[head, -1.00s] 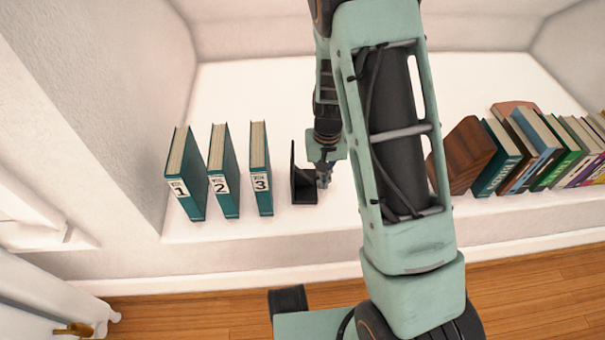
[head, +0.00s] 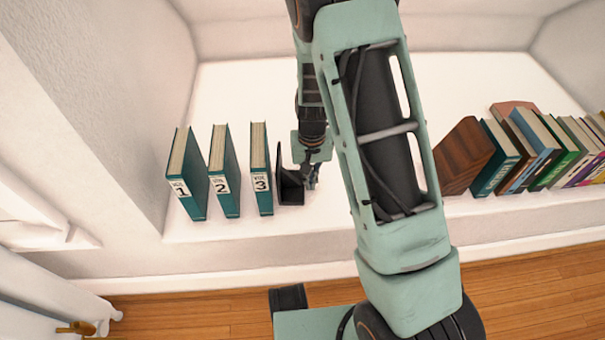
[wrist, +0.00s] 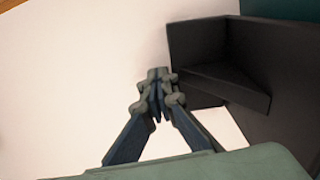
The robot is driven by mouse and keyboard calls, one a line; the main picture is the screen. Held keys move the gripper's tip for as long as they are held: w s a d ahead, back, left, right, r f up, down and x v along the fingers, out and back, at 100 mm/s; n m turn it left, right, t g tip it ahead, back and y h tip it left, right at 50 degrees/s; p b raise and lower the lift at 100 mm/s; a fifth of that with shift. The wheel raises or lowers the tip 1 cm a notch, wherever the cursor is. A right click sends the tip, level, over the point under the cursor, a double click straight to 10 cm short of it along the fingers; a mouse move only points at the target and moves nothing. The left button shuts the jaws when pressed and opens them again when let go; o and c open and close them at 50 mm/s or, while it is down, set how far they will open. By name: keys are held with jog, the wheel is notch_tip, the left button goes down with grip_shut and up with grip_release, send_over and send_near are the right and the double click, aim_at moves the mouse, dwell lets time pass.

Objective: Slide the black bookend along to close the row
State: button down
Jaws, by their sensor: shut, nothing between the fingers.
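Three teal books numbered 1 (head: 187,175), 2 (head: 224,172) and 3 (head: 261,170) stand upright on the white ledge, with gaps between them. The black bookend (head: 288,190) stands just right of book 3, its upright plate close to the book; I cannot tell whether they touch. It also shows in the wrist view (wrist: 215,50), with a bit of teal behind it. My gripper (head: 311,183) is shut and empty at the bookend's right side. In the wrist view its fingertips (wrist: 158,80) are together beside the bookend.
A brown wooden bookend (head: 463,155) and a leaning row of mixed books (head: 545,150) stand at the right of the ledge (head: 250,85). The ledge between the black bookend and the wooden one is partly hidden by my arm. The ledge's front edge drops to a wood floor.

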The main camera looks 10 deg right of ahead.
aim_at(242, 193)
jog(key=shift+a+p, duration=1.75)
jog(key=shift+a, duration=8.9)
jog(key=shift+d, duration=0.15)
jog(key=shift+d+r, duration=0.1)
jog(key=shift+d, duration=0.8)
notch_tip(242, 193, up, 10)
jog(key=p, duration=0.7)
jog(key=shift+d, duration=0.2)
